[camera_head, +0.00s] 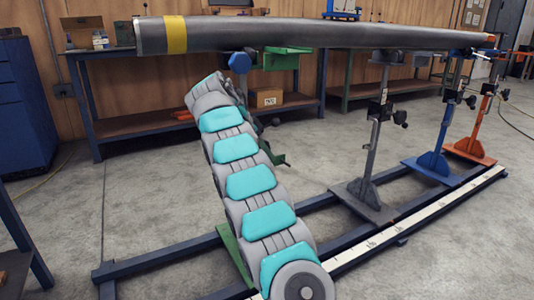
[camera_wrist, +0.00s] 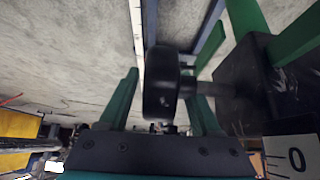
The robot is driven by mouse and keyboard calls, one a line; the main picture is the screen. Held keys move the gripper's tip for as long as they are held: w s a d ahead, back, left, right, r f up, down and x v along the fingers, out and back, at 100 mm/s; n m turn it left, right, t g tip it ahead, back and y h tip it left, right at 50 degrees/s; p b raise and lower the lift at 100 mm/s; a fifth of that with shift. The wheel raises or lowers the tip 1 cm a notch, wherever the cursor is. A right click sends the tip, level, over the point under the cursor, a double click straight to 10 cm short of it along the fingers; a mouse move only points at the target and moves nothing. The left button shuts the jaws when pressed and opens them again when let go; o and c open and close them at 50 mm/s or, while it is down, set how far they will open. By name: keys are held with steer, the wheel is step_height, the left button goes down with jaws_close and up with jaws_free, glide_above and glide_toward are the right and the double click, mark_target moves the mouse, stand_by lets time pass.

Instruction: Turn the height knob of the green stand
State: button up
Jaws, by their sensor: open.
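The green stand shows in the head view by its green top bracket (camera_head: 288,58) under the pipe's near end; my arm hides most of its post. In the wrist view its green post (camera_wrist: 292,38) is at the upper right, beside a dark block (camera_wrist: 245,90). The black height knob (camera_wrist: 160,88) stands out from this block on a short shaft. My gripper (camera_wrist: 160,76) is open, with one green finger on each side of the knob. Whether either finger touches it I cannot tell.
A long grey pipe (camera_head: 300,34) with a yellow band lies across the top. Grey (camera_head: 366,160), blue (camera_head: 436,135) and orange (camera_head: 482,120) stands hold it to the right, on a dark rail frame (camera_head: 150,264). Workbenches line the back wall.

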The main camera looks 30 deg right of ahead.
steer(key=p+v, duration=0.3)
steer(key=v, duration=0.2)
steer(key=shift+a+r, duration=0.1)
steer(key=shift+r, duration=0.2)
steer(key=shift+a+r, duration=0.3)
steer(key=shift+s, duration=0.1)
